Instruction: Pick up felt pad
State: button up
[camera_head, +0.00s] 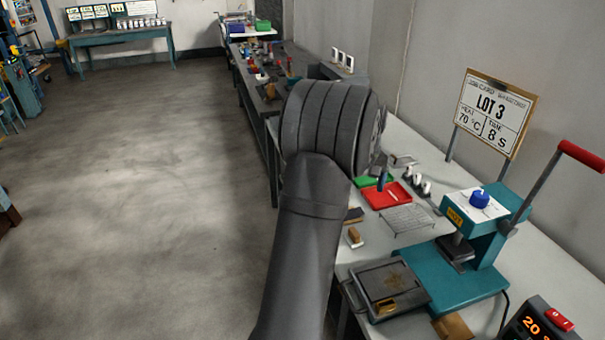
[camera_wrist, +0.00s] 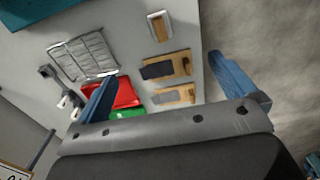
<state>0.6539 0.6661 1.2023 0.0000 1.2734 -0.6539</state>
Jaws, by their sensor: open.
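My gripper (camera_wrist: 163,68) is open in the wrist view, with its two blue fingers spread wide and nothing between them. A dark grey flat pad (camera_wrist: 158,70) on a light wooden piece lies below, in line with the gap between the fingers. A lighter grey flat pad (camera_wrist: 165,98) on a similar wooden piece lies beside it, closer to the gripper's palm. I cannot tell for sure which is the felt pad. In the head view, a dark flat piece (camera_head: 353,215) shows at the bench edge; my arm hides much of the area around it.
A brown-and-white block (camera_head: 354,237) lies near the bench edge. A wire rack (camera_head: 407,219), red tray (camera_head: 390,199) and green tray (camera_wrist: 127,112) are close by. A teal press (camera_head: 482,260) and dark hinged plate (camera_head: 388,288) stand nearer. Open floor lies left of the bench.

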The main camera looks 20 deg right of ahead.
jog(key=shift+c, duration=0.2)
jog(key=c, duration=0.4)
jog(key=f+n, duration=0.4)
jog(key=n, duration=0.2)
jog(key=f+n, duration=0.4)
jog(key=n, duration=0.2)
jog(key=f+n, duration=0.4)
jog(key=n, duration=0.2)
jog(key=shift+w+d+f+n, duration=0.1)
jog(key=shift+d+f+n, duration=0.2)
jog(key=shift+d+f, duration=0.05)
jog(key=shift+a+f, duration=0.2)
jog(key=shift+f, duration=1.15)
jog(key=shift+a+f, duration=0.2)
jog(key=shift+f, duration=1.1)
